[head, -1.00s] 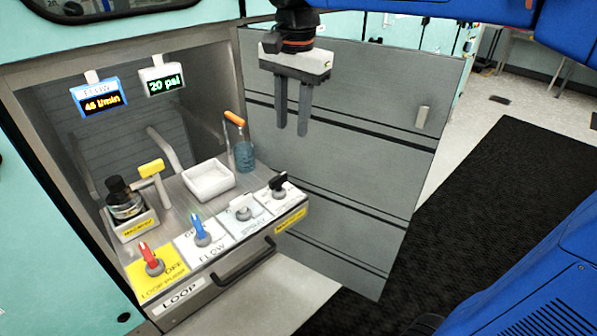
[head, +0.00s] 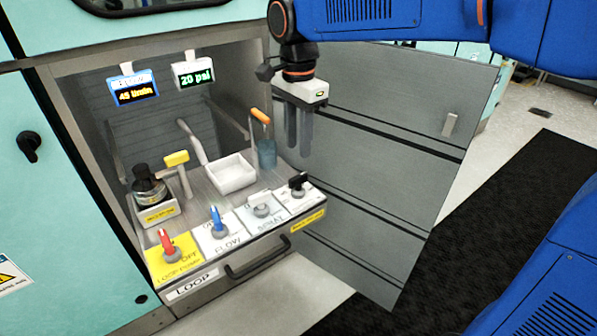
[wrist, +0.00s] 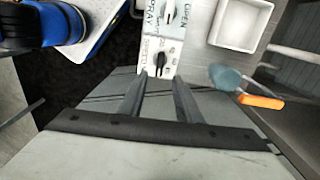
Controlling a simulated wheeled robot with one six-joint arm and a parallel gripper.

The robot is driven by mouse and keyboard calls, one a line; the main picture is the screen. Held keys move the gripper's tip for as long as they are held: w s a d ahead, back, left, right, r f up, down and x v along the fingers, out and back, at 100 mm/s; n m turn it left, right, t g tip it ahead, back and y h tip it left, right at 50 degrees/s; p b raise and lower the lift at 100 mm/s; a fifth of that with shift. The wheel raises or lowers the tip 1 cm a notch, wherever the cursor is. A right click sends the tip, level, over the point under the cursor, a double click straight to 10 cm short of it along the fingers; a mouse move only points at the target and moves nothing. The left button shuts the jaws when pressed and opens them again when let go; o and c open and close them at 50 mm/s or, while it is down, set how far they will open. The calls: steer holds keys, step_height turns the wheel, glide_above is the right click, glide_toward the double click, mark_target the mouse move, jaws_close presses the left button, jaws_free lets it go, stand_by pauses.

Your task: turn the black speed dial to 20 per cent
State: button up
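The black speed dial (head: 299,182) is on a white plate at the right end of the row of controls on the pulled-out panel. In the wrist view the black dial (wrist: 161,60) lies just beyond and between my fingertips, with its grip roughly upright in the picture. Its exact setting is too small to read. My gripper (head: 299,152) is open and empty, fingers pointing down, above the dial and apart from it. In the wrist view my gripper (wrist: 160,82) shows its two fingers well separated.
An open grey door (head: 400,150) is at the right.

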mark_target(298, 176)
step_height(298, 176, down, 9)
steer(key=shift+f, duration=0.15)
steer(key=shift+c, duration=0.7)
jaws_close()
